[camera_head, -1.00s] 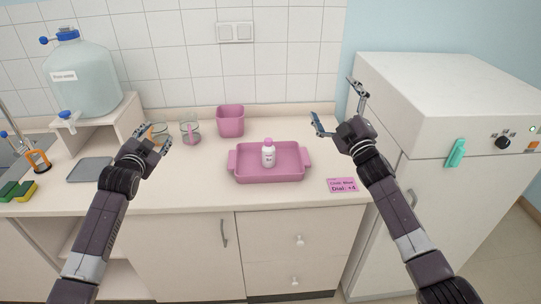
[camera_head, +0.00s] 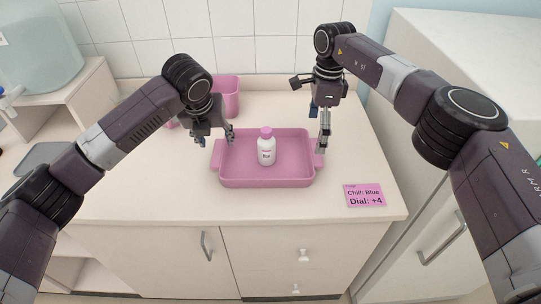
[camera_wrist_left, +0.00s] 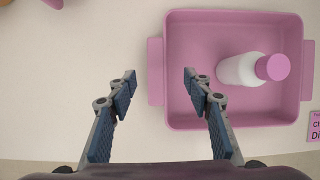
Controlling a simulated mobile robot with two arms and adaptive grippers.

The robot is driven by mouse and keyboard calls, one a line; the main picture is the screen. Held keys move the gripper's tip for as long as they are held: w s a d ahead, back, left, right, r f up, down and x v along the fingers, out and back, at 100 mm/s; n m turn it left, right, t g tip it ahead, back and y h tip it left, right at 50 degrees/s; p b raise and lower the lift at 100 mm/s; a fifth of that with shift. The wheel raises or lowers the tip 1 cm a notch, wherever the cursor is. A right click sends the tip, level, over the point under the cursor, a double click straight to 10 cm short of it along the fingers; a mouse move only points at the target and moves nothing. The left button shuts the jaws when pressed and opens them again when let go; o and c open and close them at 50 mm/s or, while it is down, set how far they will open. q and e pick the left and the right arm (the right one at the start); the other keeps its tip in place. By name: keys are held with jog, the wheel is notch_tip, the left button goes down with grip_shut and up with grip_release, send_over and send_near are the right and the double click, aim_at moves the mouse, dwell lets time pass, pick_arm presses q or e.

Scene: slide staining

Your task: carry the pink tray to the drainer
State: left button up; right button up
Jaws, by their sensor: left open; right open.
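The pink tray (camera_head: 290,177) lies on the counter with a handle at its left and right ends. A white bottle with a pink cap (camera_head: 266,150) stands in it. My left gripper (camera_head: 216,142) is open by the tray's left handle; in the left wrist view its open fingers (camera_wrist_left: 160,84) are near the left handle and left wall of the tray (camera_wrist_left: 285,20), with nothing between them that I can see held. My right gripper (camera_head: 322,138) is open above or beside the tray's right handle; contact cannot be told. No drainer is clearly identifiable; a grey flat mat (camera_head: 42,160) lies at the left.
A pink container (camera_head: 232,95) stands behind the tray, partly hidden by my left arm. A pink card (camera_head: 364,195) lies at the counter's front right. A white appliance (camera_head: 440,60) stands at right, and a large water jug (camera_head: 40,45) at back left.

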aim_at(218, 152)
pick_arm(q)
jog(key=shift+s+a+f, duration=0.1)
jog(key=shift+s+f, duration=0.05)
jog(key=shift+s, duration=0.05)
pick_arm(e)
jog(key=shift+d+h, duration=0.3)
jog(key=shift+d, duration=0.15)
pick_arm(q)
jog(key=shift+s+a+r, duration=0.1)
jog(key=shift+s+r, duration=0.2)
jog(key=shift+s, duration=0.2)
pick_arm(e)
jog(key=shift+s+d+r, duration=0.1)
jog(key=shift+s+r, duration=0.35)
pick_arm(q)
jog(key=shift+w+f, duration=0.25)
jog(key=shift+f, duration=0.1)
pick_arm(e)
jog(key=shift+w+f, duration=0.15)
jog(key=shift+f, duration=0.25)
pick_arm(q)
jog(key=x, duration=0.7)
jog(key=shift+w+f, duration=0.1)
jog(key=shift+f, duration=0.1)
pick_arm(e)
notch_tip(218, 152, down, 7)
jog(key=shift+f, duration=0.2)
